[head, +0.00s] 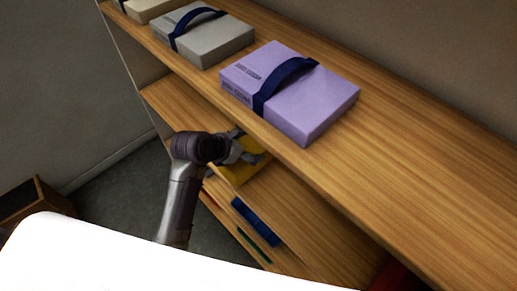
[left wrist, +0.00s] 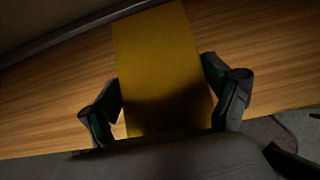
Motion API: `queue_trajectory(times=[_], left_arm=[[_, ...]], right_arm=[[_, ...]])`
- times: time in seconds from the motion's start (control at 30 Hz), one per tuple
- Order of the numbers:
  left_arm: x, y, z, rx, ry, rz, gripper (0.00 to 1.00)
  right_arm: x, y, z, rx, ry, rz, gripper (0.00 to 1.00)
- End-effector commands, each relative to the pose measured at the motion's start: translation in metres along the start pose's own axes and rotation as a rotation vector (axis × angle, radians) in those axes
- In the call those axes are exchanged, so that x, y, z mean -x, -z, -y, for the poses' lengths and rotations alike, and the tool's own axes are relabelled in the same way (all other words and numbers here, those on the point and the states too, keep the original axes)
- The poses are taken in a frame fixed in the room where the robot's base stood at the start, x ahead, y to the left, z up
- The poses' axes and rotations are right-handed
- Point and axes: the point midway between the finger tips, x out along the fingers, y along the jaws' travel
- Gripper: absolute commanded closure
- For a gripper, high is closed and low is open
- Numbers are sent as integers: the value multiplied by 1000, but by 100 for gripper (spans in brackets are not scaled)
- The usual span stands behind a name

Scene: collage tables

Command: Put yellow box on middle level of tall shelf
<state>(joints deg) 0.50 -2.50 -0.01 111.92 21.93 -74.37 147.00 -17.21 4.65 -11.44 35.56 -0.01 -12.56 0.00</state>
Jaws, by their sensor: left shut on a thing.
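The yellow box (head: 241,170) shows in part in the head view, at the shelf's middle level (head: 187,92), beneath the overhanging upper board. My left gripper (head: 246,151) reaches in from the left and is shut on this box. In the left wrist view the yellow box (left wrist: 158,60) lies between the two fingers of the left gripper (left wrist: 165,100), with the wooden board (left wrist: 60,95) behind and around it. I cannot tell whether the box rests fully on the board. My right gripper is in neither view.
The upper board (head: 420,170) carries a purple box (head: 300,85) with a dark strap, a grey box (head: 203,35) and a beige box (head: 148,8). Blue (head: 255,222) and green (head: 254,245) items sit lower down. A wooden crate (head: 35,200) stands at the left.

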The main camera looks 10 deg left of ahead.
Motion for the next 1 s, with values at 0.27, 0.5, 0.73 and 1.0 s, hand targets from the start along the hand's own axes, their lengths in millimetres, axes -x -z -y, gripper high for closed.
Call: queue_trajectory(times=[0.27, 0.5, 0.73, 1.0], left_arm=[[-24, -26, 0, -1, 0, 2, 68], [-40, -15, 0, 0, 0, -3, 68], [-51, -5, 0, -1, 0, -1, 68], [-74, 16, -1, -1, -1, -1, 68]], right_arm=[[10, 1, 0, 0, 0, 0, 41], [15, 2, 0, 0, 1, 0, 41], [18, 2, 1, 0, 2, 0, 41], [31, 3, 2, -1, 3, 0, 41]])
